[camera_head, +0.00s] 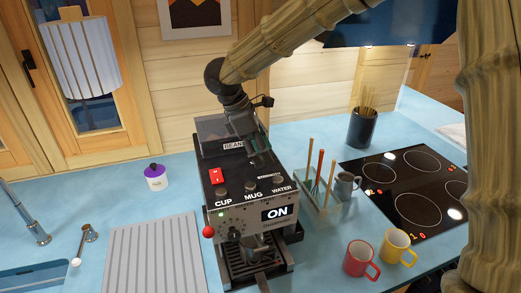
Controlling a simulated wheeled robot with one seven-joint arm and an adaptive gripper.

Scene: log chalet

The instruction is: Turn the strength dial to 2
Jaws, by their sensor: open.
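A dark coffee machine (237,218) stands on the blue counter in the head view. Its front display reads ON. A small white label that seems to read STRENGTH (268,177) is on its top panel, right of the red switch (216,175). My gripper (260,155) points down over the top panel just behind that label, and it is open. The strength dial cannot be made out; my gripper covers the area behind the label. Whether the fingers touch the dial, and which number it is set to, I cannot tell.
Knobs marked CUP, MUG and WATER line the machine's front edge. A BEANS hopper (213,127) stands behind my gripper. Right are a utensil holder (322,205), a grey pitcher (346,185), red (358,260) and yellow (397,247) mugs and a hob (405,190). A ribbed board (153,255) lies left.

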